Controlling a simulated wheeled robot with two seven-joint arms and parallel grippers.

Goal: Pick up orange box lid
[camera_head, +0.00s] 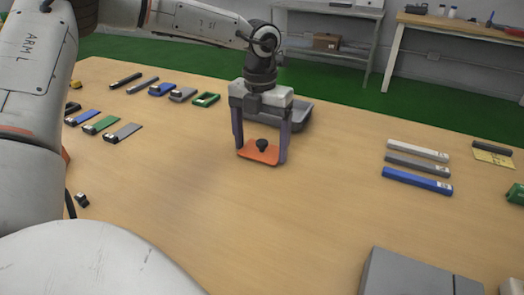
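The knob is between the fingers, clear of both. I cannot tell whether the fingers touch the lid's edges. My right gripper is not in view.
A grey bin (300,117) stands right behind the gripper. White, grey and blue bars (418,181) lie at the right. Several coloured pieces (103,124) lie at the left. A grey box (405,279) is at the front right. The table front middle is clear.

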